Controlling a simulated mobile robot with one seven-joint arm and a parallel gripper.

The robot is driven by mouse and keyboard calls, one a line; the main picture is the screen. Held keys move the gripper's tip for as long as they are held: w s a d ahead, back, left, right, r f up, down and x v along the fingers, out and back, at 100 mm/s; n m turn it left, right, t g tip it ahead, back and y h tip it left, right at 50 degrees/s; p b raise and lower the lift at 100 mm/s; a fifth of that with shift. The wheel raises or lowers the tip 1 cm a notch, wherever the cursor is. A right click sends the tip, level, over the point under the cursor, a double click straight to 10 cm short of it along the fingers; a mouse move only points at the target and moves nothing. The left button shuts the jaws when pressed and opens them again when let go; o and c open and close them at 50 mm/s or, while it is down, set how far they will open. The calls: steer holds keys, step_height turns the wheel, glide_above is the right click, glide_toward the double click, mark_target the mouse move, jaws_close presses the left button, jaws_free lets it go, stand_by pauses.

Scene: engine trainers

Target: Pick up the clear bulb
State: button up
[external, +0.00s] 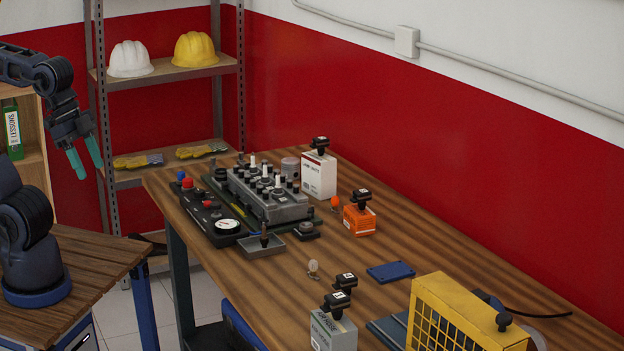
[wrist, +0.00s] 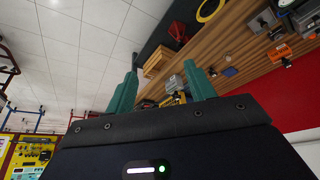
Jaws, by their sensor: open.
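The clear bulb (external: 313,268) is small and pale and stands on the wooden workbench (external: 385,245), near its front edge, in the external view. My gripper (external: 86,160) is at the far left of the external view, raised and well away from the bulb, with its teal fingers pointing down. In the wrist view my gripper (wrist: 160,70) shows two teal fingers spread apart with nothing held between them. A small pale spot on the bench in the wrist view is too small to identify for sure.
Near the bulb are a grey box (external: 333,330) with black knobs, a blue plate (external: 391,271) and a yellow caged unit (external: 465,315). Behind it stand the engine trainer (external: 268,195), a grey tray (external: 262,246), an orange box (external: 359,219), an orange bulb (external: 336,203) and a white box (external: 319,175).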

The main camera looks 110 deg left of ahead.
steer(key=shift+c, duration=0.7)
